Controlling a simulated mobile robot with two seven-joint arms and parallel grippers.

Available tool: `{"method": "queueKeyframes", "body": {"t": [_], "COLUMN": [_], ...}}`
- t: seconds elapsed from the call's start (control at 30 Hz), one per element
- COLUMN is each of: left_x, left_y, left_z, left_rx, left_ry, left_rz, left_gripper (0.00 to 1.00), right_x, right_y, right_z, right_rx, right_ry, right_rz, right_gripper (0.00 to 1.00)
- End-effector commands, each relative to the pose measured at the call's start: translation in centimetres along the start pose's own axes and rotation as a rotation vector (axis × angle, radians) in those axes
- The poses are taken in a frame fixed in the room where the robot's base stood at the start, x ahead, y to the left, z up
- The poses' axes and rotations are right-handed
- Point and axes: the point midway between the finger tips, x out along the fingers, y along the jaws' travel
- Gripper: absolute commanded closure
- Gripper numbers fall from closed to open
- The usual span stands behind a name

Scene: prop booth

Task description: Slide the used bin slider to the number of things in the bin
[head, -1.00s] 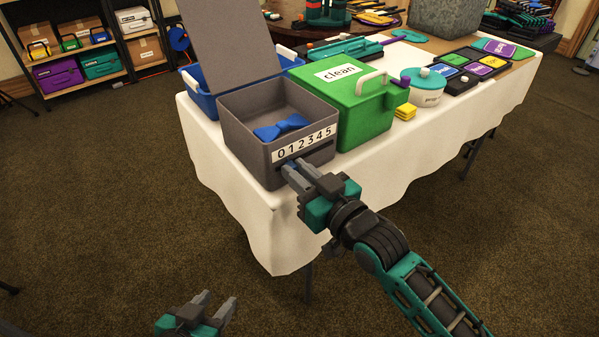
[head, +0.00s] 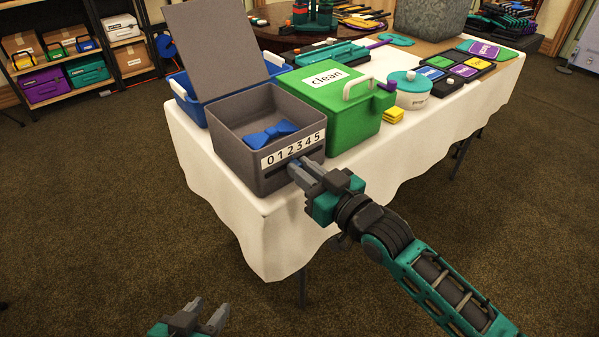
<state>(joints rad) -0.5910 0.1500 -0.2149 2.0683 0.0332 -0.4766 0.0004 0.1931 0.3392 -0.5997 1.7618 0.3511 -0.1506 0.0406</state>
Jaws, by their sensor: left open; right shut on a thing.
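The grey used bin (head: 228,150) stands open at the table's near left corner, its lid (head: 215,55) tilted up. A blue bow tie (head: 270,134) lies inside; I see no other thing there, but the near wall hides part of the floor. A white number strip (head: 292,151), 0 to 5, is on the bin's front. My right gripper (head: 296,165) is shut on the slider at the dark slot just below the strip, around the middle digits. Its fingers hide most of the slider, so I cannot tell the exact digit. My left gripper (head: 208,306) is open and empty, low in front of the table.
A green box labelled "clean" (head: 350,122) stands close to the bin's right. A blue tub (head: 190,108) is behind the bin. A white pot with a teal lid (head: 410,92) and yellow blocks (head: 393,116) stand further right on the white-covered table (head: 215,190).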

Motion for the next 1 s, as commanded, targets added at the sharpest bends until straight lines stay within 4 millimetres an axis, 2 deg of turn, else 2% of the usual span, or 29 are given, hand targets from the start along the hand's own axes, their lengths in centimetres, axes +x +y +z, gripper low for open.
{"method": "queueKeyframes", "body": {"t": [0.03,0.07,0.33,0.67,0.77,1.0], "left_x": [0.0,0.0,0.0,-0.1,-0.3,-0.9], "left_y": [0.0,0.1,0.1,0.1,0.0,-0.1], "left_z": [0.0,-0.1,-0.1,-0.2,-0.5,-1.2], "left_rx": [-0.002,-0.003,-0.006,-0.003,0.001,0.006], "left_ry": [0.001,0.001,0.002,0.001,0.000,-0.002], "left_rz": [0.000,0.000,0.000,0.000,0.000,0.000], "left_gripper": [0.55,0.55,0.55,0.55,0.55,0.55], "right_x": [0.0,0.0,0.0,-0.7,-2.0,-7.1], "right_y": [0.0,0.0,-0.1,-0.1,-0.1,0.0], "right_z": [0.1,0.1,0.0,0.0,0.0,0.0], "right_rx": [0.000,0.000,0.000,0.000,0.000,-0.001], "right_ry": [-0.002,-0.002,-0.001,-0.002,-0.004,-0.006], "right_rz": [0.000,0.000,0.000,0.000,0.000,0.000], "right_gripper": [1.00,0.80,0.55,0.55,0.55,0.55]}}
